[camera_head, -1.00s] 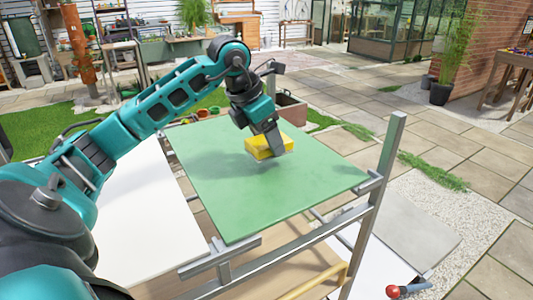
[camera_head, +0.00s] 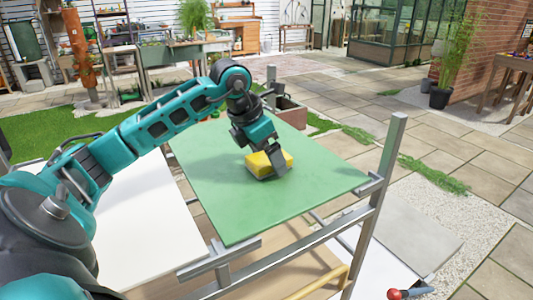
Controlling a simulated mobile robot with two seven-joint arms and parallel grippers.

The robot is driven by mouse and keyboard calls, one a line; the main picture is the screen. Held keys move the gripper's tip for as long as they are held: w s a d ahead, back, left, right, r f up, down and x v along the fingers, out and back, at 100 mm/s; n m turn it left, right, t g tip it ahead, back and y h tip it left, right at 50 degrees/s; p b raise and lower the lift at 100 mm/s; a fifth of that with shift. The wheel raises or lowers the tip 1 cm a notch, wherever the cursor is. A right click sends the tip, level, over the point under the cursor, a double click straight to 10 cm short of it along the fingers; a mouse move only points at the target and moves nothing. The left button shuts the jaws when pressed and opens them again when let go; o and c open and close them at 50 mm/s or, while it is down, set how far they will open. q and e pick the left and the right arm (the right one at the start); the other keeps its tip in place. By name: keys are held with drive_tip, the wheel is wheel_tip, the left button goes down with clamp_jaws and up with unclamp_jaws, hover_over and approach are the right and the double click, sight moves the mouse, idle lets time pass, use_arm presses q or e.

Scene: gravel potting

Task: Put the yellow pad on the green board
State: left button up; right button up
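The yellow pad (camera_head: 262,164) is a small thick block at the far middle part of the green board (camera_head: 235,207). The board is a flat green panel on a metal frame. My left gripper (camera_head: 279,172) reaches down over the pad, with its fingers at the pad's front right side. It appears shut on the pad, though the far finger is hidden. The pad looks to be at the board's surface; I cannot tell for sure whether it touches. My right gripper is not in view.
A white panel (camera_head: 150,220) lies left of the board. A metal post (camera_head: 375,200) rises at the board's right corner. A wooden shelf (camera_head: 285,262) sits below. A reddish planter box (camera_head: 292,112) stands behind. The board's front part is clear.

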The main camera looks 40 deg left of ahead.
use_arm(q)
drive_tip(key=shift+r, duration=0.25)
drive_tip(key=p+v, duration=0.1)
drive_tip(key=v, duration=1)
drive_tip(key=shift+r, duration=0.4)
drive_tip(key=shift+s, duration=0.15)
